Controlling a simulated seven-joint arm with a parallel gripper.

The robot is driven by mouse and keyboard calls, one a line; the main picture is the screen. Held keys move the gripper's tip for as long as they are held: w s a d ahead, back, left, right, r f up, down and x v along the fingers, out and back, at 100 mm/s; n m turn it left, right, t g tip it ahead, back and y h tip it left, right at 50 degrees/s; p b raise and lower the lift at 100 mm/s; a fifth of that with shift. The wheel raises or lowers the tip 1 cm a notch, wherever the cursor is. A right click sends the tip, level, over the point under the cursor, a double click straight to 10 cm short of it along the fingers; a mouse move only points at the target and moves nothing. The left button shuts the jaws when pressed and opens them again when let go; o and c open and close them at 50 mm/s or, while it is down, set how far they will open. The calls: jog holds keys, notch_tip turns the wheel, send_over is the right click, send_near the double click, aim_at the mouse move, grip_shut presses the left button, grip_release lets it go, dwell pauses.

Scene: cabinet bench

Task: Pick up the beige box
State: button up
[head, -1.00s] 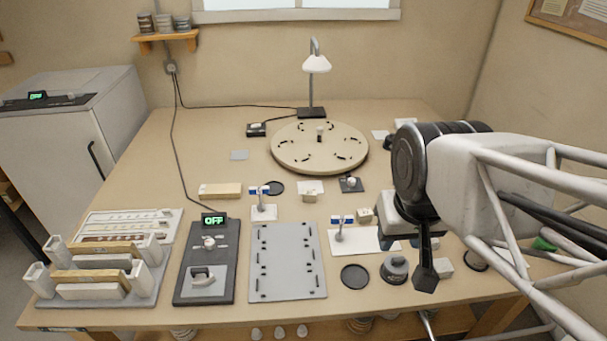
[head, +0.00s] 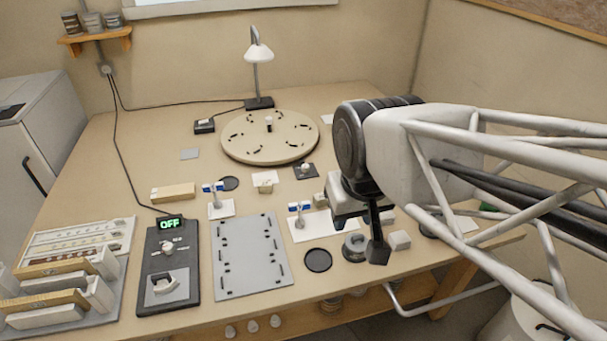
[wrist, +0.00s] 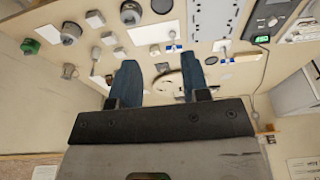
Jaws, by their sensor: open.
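Two loose beige boxes lie on the bench in the head view, and I cannot tell which one is meant. A long beige box (head: 173,193) lies left of centre, behind the OFF panel. A small beige box (head: 265,187) sits by a white card near the middle. My gripper (head: 377,248) is over the right front of the bench, apart from both boxes and to their right. In the wrist view my gripper (wrist: 160,78) has its two blue-grey fingers spread, with nothing between them.
A round turntable (head: 270,152) and a lamp (head: 258,55) stand at the back. A grey plate (head: 250,262), the OFF control panel (head: 167,265) and a rack of bars (head: 75,265) line the front. A grey round part (head: 355,248) and a pale block (head: 400,240) lie near my gripper.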

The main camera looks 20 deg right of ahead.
jog(key=o, duration=0.4)
jog(key=shift+o, duration=0.2)
